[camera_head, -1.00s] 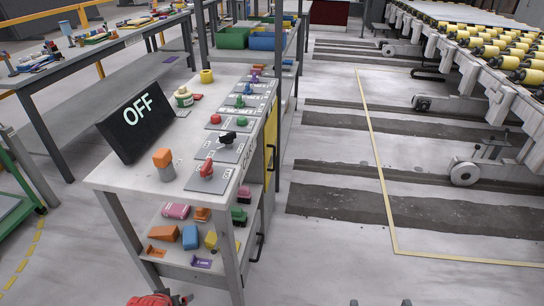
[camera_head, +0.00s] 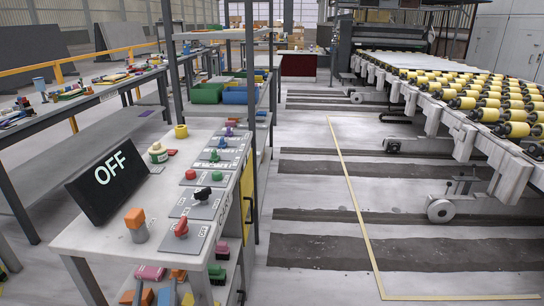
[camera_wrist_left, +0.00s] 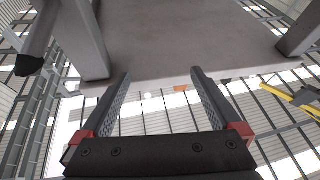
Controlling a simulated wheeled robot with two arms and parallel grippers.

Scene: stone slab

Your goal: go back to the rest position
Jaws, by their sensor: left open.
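My left gripper (camera_wrist_left: 162,85) shows in the left wrist view. Its two dark fingers stand apart with nothing between them. Beyond the fingertips is the grey underside of a surface (camera_wrist_left: 190,45), with legs at both sides. The wrist camera looks upward, with roof beams and bright panels behind. I cannot make out the left gripper in the head view, and my right gripper is in neither view.
A workbench (camera_head: 95,238) stands at the left with an OFF sign (camera_head: 107,180), an orange-topped button (camera_head: 136,222) and several coloured switches. A roller conveyor (camera_head: 480,100) runs along the right. The floor (camera_head: 310,220) between them is clear.

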